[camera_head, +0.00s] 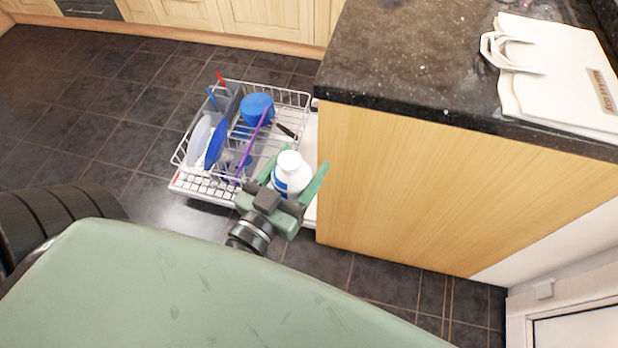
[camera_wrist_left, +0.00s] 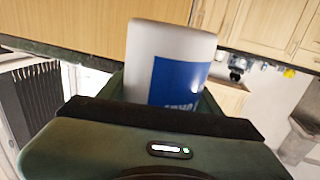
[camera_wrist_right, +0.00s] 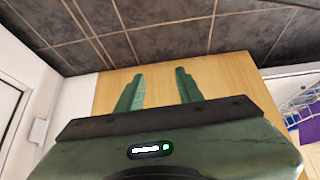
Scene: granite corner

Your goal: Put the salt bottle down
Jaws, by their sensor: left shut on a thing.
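The salt bottle (camera_head: 291,175) is white with a blue label. My left gripper (camera_head: 297,170) is shut on it, with one green finger on each side of it. In the head view the bottle appears in front of the near right part of a pulled-out dishwasher rack. I cannot tell its height over the rack. The bottle and its blue label also show close up in the left wrist view (camera_wrist_left: 170,60). My right gripper (camera_wrist_right: 158,88) shows only in the right wrist view. Its fingers are apart with nothing between them, facing a wooden panel.
The wire dishwasher rack (camera_head: 185,187) holds a blue bowl (camera_head: 257,108), a blue plate (camera_head: 216,143) and utensils. A dark granite counter (camera_head: 420,60) on a wooden side panel (camera_head: 430,190) stands close on the right. A white bag (camera_head: 560,75) lies on it. Dark tiled floor (camera_head: 90,120) is free at left.

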